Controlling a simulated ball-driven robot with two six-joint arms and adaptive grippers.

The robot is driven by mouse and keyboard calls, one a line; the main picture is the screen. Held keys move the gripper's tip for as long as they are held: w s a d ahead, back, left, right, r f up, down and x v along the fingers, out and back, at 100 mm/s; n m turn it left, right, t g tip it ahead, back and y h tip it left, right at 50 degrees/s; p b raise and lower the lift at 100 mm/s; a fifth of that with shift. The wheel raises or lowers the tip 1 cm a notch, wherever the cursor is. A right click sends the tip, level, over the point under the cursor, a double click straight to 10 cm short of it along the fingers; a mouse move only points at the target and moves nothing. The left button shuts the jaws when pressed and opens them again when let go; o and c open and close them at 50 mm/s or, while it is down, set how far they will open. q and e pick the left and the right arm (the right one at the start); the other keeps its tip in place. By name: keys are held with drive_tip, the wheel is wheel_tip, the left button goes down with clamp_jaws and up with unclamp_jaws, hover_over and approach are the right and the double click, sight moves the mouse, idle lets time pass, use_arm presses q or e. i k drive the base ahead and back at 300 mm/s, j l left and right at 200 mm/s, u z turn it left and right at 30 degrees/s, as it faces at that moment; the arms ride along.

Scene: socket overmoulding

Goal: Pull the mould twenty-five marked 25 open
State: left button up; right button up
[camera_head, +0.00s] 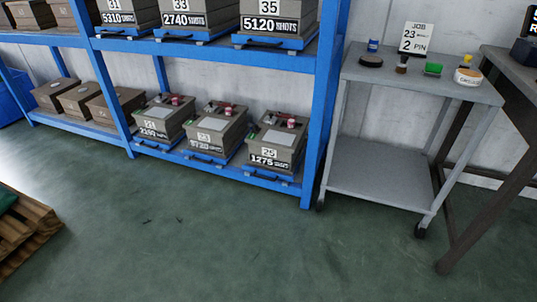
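The mould marked 25 (273,144) is a grey-brown block on the lower shelf of the blue rack, at the right end of its row. Its front label reads 25 and 1275. It sits on a blue tray (262,177) with a dark handle at the front. Small red and pink parts lie on its top beside a pale plate. I cannot tell from here whether its halves are parted. Neither of my grippers is in view.
Moulds marked 23 (212,133) and 21 (160,120) stand left of it. The blue rack post (322,110) is close on its right. A grey trolley (385,185) stands further right. A wooden pallet (25,235) lies lower left. The green floor in front is clear.

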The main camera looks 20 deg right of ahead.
sight(277, 152)
drive_tip(key=i+j, duration=0.15)
drive_tip(key=i, duration=0.3)
drive_tip(key=i+j+z, duration=0.15)
drive_tip(key=i, duration=0.25)
drive_tip(key=i+j, duration=0.25)
drive_tip(key=i, duration=0.15)
drive_tip(key=i+j+z, duration=0.15)
drive_tip(key=i, duration=0.3)
drive_tip(key=j, duration=0.05)
